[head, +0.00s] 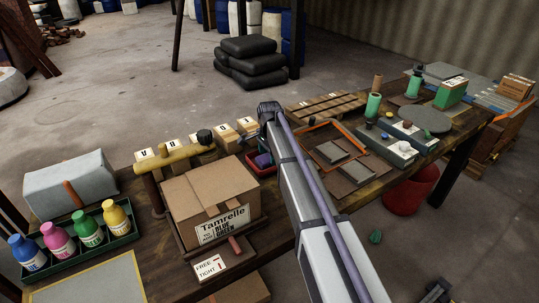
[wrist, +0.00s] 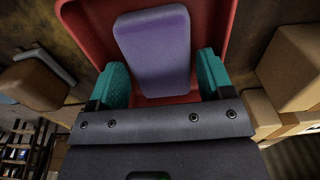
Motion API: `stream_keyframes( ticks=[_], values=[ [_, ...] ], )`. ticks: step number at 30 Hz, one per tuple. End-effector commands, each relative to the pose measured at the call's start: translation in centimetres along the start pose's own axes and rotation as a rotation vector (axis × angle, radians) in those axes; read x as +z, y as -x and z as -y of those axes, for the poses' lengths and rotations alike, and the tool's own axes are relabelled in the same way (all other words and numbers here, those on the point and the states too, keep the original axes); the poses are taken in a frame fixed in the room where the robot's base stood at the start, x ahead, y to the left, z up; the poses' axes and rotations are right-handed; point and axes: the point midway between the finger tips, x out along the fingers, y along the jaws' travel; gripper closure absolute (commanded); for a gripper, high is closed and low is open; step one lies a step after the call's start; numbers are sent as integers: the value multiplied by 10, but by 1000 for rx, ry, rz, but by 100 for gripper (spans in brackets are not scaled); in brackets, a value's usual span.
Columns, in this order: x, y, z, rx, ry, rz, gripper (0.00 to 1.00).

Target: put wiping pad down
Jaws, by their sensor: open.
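The purple wiping pad (wrist: 155,50) lies in a red tray (wrist: 222,15), seen large in the wrist view. In the head view the pad (head: 262,160) shows as a small purple patch in the red tray (head: 262,171), partly hidden by my arm. My gripper (wrist: 157,85) is open, with one teal finger on each side of the pad's near end. Small gaps seem to show between the fingers and the pad, but contact low down cannot be told. In the head view my gripper is hidden behind my arm.
Several coloured bottles (head: 88,230) sit in a green rack at the left. An orange-edged tray (head: 335,150) lies to the right. A red bucket (head: 408,192) stands below the table.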

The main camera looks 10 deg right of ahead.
Motion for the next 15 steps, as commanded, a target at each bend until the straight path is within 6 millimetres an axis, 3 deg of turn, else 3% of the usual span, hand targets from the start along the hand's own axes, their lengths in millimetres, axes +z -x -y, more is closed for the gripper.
stream_keyframes(
  ticks=[1,9,15],
  values=[
    [0,22,0,0,0,0,26],
    [0,93,0,0,0,0,26],
    [0,110,0,0,0,0,26]
  ],
)
